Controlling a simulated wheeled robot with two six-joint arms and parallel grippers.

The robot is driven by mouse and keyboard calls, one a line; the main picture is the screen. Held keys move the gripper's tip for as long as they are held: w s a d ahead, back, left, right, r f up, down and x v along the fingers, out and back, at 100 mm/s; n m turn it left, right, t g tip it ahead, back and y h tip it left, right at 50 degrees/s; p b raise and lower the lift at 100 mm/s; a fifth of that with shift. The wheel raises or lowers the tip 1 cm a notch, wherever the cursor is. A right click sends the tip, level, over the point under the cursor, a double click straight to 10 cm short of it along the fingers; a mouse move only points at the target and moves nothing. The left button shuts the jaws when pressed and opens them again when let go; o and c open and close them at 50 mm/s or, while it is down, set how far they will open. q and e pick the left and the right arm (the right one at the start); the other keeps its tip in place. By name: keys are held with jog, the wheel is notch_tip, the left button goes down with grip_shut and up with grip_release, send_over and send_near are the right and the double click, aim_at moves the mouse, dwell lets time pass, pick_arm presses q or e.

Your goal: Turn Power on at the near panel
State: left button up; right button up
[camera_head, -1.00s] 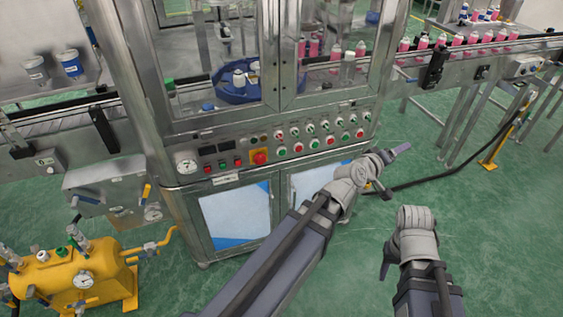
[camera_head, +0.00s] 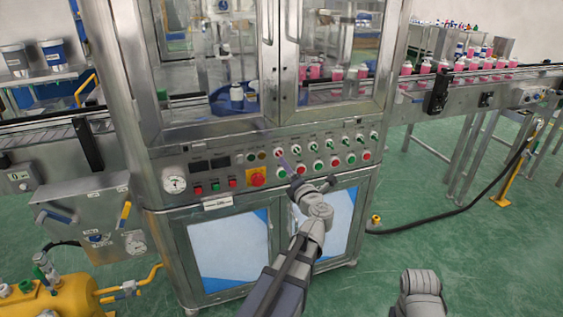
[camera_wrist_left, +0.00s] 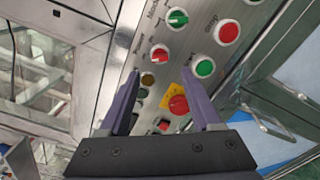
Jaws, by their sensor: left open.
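The near panel (camera_head: 225,178) is the metal control strip on the front of the machine, and it fills the middle of the left wrist view. A red-coloured rotary switch (camera_wrist_left: 160,53) sits just ahead of my fingers, beside lettering that seems to read Power. In the head view the red switch (camera_head: 279,154) is the leftmost of the upper switch row. My left gripper (camera_head: 283,161) is at the panel front, close below this switch. In the left wrist view its two purple fingers (camera_wrist_left: 162,74) are apart with nothing between them; contact cannot be told.
A red emergency stop on a yellow plate (camera_head: 256,177) sits left of my gripper. A green-knobbed switch (camera_wrist_left: 178,18), a green button (camera_wrist_left: 204,67) and a red button (camera_wrist_left: 229,32) are close by. Glass doors stand above. My right wrist shows at bottom right.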

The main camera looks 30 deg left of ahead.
aim_at(280, 155)
pick_arm(q)
jog(key=x, duration=0.7)
grip_shut()
dwell(0.5)
